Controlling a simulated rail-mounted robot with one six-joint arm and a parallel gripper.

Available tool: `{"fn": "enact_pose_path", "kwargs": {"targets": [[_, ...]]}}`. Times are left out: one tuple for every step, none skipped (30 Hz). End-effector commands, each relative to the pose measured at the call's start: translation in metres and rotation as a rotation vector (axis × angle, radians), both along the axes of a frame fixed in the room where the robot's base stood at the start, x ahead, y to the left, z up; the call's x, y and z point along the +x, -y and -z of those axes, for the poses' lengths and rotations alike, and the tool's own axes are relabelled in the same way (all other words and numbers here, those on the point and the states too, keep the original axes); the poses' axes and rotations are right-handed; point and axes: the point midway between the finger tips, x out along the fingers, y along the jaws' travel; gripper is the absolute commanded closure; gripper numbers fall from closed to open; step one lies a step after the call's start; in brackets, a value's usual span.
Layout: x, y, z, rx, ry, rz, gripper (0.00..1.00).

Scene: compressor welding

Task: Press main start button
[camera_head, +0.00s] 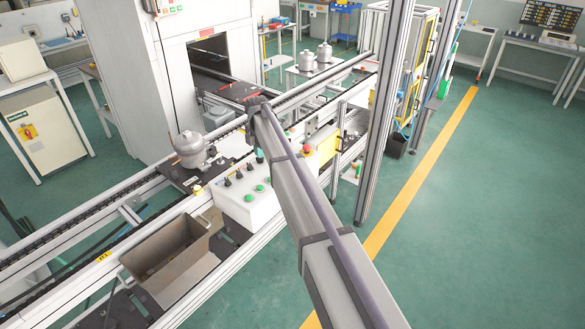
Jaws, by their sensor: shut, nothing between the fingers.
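A white control box (235,207) stands on the near side of the conveyor, at the middle of the head view. Its top carries two green buttons, one (260,188) nearer my arm and one (248,198) closer to the front edge, and a row of black knobs (238,174). I cannot read which is the main start button. A red mushroom button (307,149) stands to the right, beyond my arm. My arm crosses from the lower right to above the conveyor and hides the box's right part.
A grey compressor (190,149) stands on a black plate on the conveyor. A brown bin (165,253) is left of the box. A metal post (382,120) rises at the right. Green floor (475,230) is free beyond.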

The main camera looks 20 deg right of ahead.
Motion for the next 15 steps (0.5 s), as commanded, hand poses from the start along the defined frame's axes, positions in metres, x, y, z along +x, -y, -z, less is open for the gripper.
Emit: {"fn": "enact_pose_path", "kwargs": {"targets": [[-0.0014, -0.0014, 0.0001, 0.0, 0.0, -0.059, 1.0], [-0.0016, -0.0012, 0.0001, 0.0, 0.001, -0.093, 1.0], [-0.0016, -0.001, 0.0001, 0.001, 0.001, -0.13, 1.0], [-0.0018, -0.0011, 0.0001, 0.001, 0.001, -0.152, 1.0], [-0.0018, -0.0011, 0.0, 0.001, 0.001, -0.167, 1.0], [-0.0018, -0.001, 0.0, 0.001, 0.001, -0.18, 1.0], [-0.0019, -0.0009, 0.0, 0.001, 0.001, -0.184, 1.0], [-0.0018, -0.0007, 0.0, 0.001, 0.001, -0.186, 1.0], [-0.0019, -0.0006, 0.0, 0.001, 0.001, -0.185, 1.0], [-0.0018, -0.0006, 0.0, 0.001, 0.001, -0.185, 1.0], [-0.0019, -0.0005, 0.0, 0.001, 0.001, -0.184, 1.0], [-0.0019, -0.0005, 0.0, 0.001, 0.001, -0.184, 1.0], [-0.0019, -0.0005, 0.0, 0.001, 0.001, -0.184, 1.0], [-0.0019, -0.0006, 0.0002, 0.001, 0.001, -0.183, 1.0], [-0.0019, -0.0007, 0.0011, 0.001, 0.001, -0.183, 1.0]]}}
